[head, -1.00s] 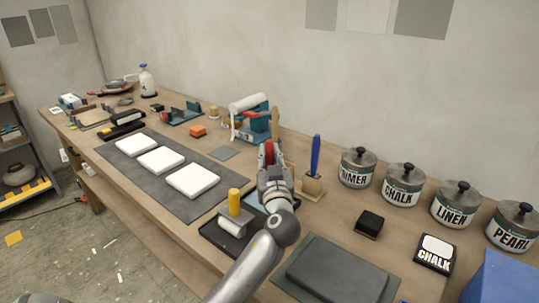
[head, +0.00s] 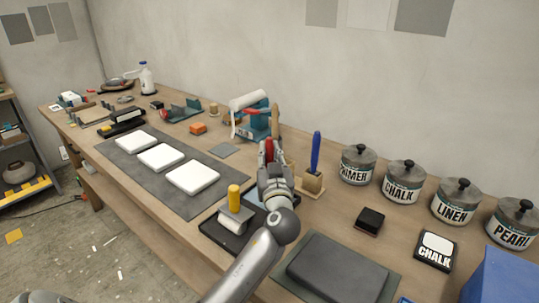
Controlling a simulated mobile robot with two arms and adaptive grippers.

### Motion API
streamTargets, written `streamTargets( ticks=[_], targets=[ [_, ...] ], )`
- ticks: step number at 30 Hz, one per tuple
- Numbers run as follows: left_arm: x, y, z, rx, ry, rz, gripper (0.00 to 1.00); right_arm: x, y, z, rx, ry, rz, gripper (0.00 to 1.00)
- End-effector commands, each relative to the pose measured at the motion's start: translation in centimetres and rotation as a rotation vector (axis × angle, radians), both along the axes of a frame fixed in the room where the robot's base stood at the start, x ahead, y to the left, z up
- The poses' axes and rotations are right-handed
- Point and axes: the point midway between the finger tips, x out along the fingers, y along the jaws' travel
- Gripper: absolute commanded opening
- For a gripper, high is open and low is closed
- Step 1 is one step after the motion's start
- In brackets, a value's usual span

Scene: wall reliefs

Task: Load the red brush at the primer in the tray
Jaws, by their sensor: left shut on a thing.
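My left gripper (head: 270,154) is over the middle of the workbench, shut on the red brush (head: 268,148). Only a red part of the brush shows between the fingers; its bristles are hidden by the gripper and arm. The black tray (head: 215,233) lies at the bench's front edge, left of my forearm, which hides its right side. I cannot make out primer in the tray. The primer can (head: 358,166), grey-lidded, stands at the back right. My right gripper is not in view.
A blue-handled brush (head: 316,152) stands in a wooden holder (head: 313,183) just right of the gripper. Left are white panels (head: 192,177) on a grey mat (head: 150,176). A teal rack with a white roll (head: 248,101) stands behind. More cans (head: 403,182) line the right.

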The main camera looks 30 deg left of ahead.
Motion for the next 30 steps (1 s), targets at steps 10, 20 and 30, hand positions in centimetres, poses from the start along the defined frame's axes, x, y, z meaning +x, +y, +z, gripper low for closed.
streamTargets(
  ticks=[10, 20, 30],
  targets=[
    [-0.01, 0.00, -0.36, 0.000, -0.001, 0.000, 0.00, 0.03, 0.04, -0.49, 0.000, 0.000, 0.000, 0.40],
    [0.00, -0.01, -0.71, 0.000, -0.001, 0.000, 0.00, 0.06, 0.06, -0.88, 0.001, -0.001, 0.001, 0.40],
    [0.00, -0.02, -0.80, -0.001, 0.001, 0.000, 0.00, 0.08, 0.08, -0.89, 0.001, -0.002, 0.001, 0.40]
  ],
)
